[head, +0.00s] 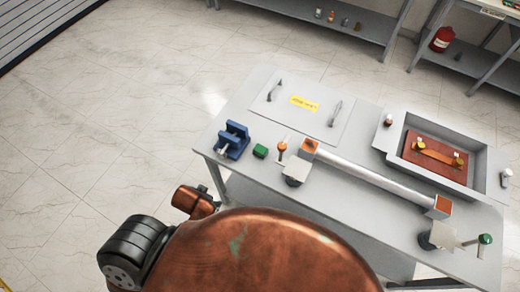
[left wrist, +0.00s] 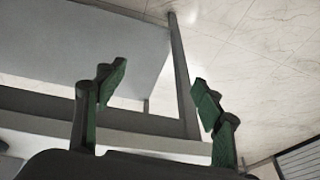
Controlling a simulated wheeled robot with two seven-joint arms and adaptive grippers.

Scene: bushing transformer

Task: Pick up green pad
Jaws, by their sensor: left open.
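The green pad (head: 260,151) is a small green block. It lies on the grey table near its left edge in the head view, just right of the blue vise. My left gripper (left wrist: 155,95) shows in the left wrist view with its two green-lined fingers spread wide and nothing between them. Behind the fingers are grey table structure and the tiled floor, and the pad does not show in that view. In the head view the fingers cannot be made out, and a large copper arm link of mine fills the bottom middle. My right gripper is in neither view.
The blue vise (head: 233,140) stands left of the pad. To its right are an orange-topped tool (head: 282,147) and a long white bar with orange ends (head: 375,175). A panel with two handles (head: 302,103) lies behind. A grey tray (head: 481,172) sits at right.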

